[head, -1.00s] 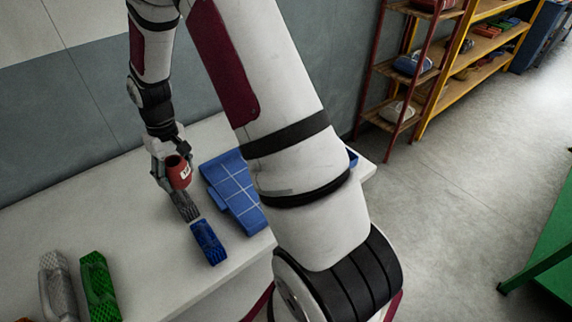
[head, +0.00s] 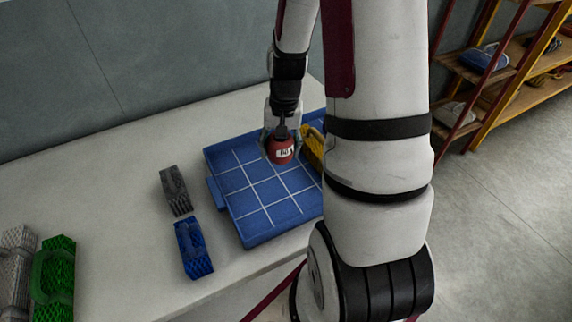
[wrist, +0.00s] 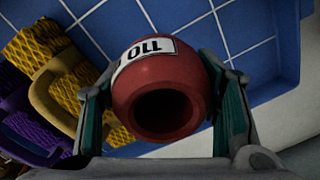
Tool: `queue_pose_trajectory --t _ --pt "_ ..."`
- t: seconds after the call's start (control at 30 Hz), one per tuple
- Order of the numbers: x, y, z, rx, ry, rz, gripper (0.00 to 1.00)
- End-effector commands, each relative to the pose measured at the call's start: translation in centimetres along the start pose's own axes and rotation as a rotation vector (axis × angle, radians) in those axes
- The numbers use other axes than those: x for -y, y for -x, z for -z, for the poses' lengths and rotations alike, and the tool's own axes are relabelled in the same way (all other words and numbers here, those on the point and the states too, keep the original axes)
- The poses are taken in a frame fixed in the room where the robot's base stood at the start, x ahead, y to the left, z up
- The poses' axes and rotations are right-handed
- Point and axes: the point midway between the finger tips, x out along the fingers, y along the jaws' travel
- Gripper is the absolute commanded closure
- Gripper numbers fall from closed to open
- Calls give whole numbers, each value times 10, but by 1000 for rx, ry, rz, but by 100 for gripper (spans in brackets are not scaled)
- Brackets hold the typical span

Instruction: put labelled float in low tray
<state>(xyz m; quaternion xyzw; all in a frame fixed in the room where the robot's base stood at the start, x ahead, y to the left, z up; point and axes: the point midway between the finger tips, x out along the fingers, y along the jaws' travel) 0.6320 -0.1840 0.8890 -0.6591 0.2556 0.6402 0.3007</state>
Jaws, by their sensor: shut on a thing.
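The labelled float is a red, rounded float with a dark hole in its end and a white label with black print. In the wrist view the float (wrist: 165,95) sits between both fingers of my gripper (wrist: 165,100), which is shut on it. In the head view the float (head: 281,151) is in my gripper (head: 281,140), over the far part of the low tray. The low tray (head: 238,182) is blue with a white grid and also fills the back of the wrist view (wrist: 215,45). I cannot tell whether the float touches the tray.
A yellow net bundle (head: 312,145) lies in the tray close right of the float; a purple one (wrist: 35,135) shows beside it in the wrist view. Grey (head: 175,190) and blue (head: 193,248) bundles lie left of the tray. Green (head: 53,280) and pale (head: 16,265) ones lie far left.

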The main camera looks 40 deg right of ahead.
Motion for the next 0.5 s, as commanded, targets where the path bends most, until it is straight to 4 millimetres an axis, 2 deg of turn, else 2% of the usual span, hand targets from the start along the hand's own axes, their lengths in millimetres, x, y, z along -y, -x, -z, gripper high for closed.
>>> queue_pose_trajectory --t 0.1,0.33,0.5 --pt "-2 -18 0 2 0 -1 72" --pt "-3 -35 0 2 2 -1 72" --pt "-4 -58 -1 3 2 -1 72"
